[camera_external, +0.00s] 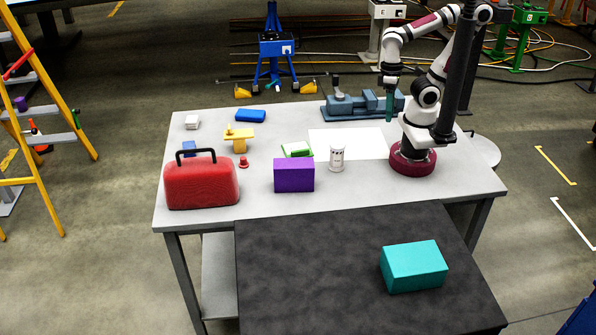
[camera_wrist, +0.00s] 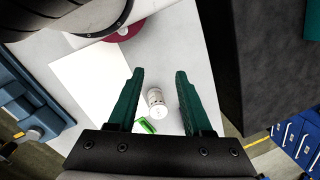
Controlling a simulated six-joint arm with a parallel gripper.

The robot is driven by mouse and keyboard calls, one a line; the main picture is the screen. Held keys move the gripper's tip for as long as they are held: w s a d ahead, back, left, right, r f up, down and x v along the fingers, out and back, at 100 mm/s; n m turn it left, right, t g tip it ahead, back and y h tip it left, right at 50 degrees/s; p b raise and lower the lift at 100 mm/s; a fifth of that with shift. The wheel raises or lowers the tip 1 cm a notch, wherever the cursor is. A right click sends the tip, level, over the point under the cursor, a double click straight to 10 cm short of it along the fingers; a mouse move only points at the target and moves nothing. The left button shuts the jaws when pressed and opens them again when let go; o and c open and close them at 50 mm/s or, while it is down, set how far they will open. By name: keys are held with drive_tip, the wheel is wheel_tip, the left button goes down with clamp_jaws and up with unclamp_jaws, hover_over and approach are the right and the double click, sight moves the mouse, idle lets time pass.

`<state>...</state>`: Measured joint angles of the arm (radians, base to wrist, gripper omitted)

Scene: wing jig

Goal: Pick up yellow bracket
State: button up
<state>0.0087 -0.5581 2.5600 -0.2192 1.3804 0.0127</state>
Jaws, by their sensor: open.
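The yellow bracket (camera_external: 238,138) stands on the left part of the grey table, behind the red toolbox, in the external view. It does not show in the wrist view. My gripper (camera_external: 389,120) points down above the right part of the table, near the base, far to the right of the bracket. In the wrist view my gripper (camera_wrist: 158,74) has its two green fingers apart, with nothing held between them.
A red toolbox (camera_external: 201,184), purple box (camera_external: 294,175), white canister (camera_external: 337,158), green item (camera_external: 297,150), blue block (camera_external: 250,116) and small red piece (camera_external: 244,162) surround the bracket's area. A blue-grey vise (camera_external: 352,104) stands at the back. White paper (camera_external: 360,143) lies flat.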

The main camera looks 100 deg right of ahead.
drive_tip(key=o, duration=0.8)
drive_tip(key=n+t+h, duration=0.2)
drive_tip(key=n+t, duration=0.4)
drive_tip(key=t, duration=0.6)
approach(239, 140)
drive_tip(key=s+d, duration=0.3)
drive_tip(key=s, duration=0.2)
drive_tip(key=x, duration=1.5)
drive_tip(key=shift+w+a+r, duration=0.15)
drive_tip(key=shift+w+r, duration=0.15)
drive_tip(key=shift+w, duration=0.05)
